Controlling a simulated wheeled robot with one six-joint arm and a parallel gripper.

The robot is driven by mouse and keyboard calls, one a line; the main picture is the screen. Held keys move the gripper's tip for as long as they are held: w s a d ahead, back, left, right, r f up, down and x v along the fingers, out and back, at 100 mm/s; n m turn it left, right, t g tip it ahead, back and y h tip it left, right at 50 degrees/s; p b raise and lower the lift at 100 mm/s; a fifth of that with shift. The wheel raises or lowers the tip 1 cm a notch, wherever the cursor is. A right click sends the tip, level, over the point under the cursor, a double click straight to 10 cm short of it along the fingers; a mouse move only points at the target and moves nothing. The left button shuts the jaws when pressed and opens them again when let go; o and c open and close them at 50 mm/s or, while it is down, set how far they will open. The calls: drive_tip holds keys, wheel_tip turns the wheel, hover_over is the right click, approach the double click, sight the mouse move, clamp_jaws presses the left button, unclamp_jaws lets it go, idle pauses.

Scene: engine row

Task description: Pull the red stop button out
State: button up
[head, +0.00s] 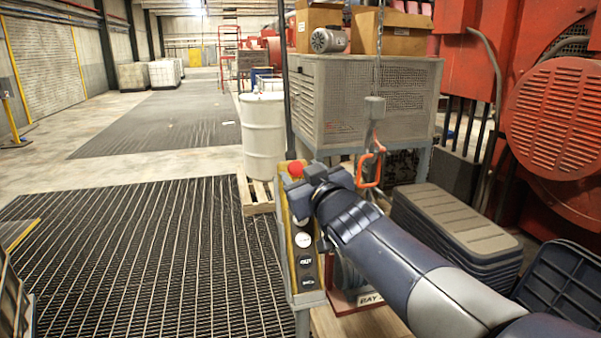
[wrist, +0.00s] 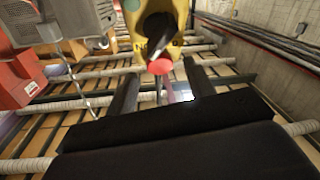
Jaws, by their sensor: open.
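The red stop button (head: 295,168) is at the top of a narrow yellow-edged control panel (head: 303,240) in the head view. In the wrist view the red button (wrist: 160,67) shows beyond my fingertips, on the yellow housing (wrist: 170,22). My gripper (head: 312,180) is right beside the button in the head view. In the wrist view my gripper (wrist: 160,82) is open, with one finger to each side of the button's line. I cannot tell whether the fingers reach around the button. Nothing shows held between them.
White and black buttons (head: 304,258) sit lower on the panel. A chain with an orange hook (head: 370,170) hangs just right of my gripper. A grey vented cabinet (head: 345,100) and a white drum (head: 263,135) stand behind. Dark grated floor (head: 140,260) lies free at left.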

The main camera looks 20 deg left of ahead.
drive_tip(key=shift+w+a, duration=0.4)
drive_tip(key=shift+w, duration=0.05)
drive_tip(key=shift+c, duration=0.3)
clamp_jaws()
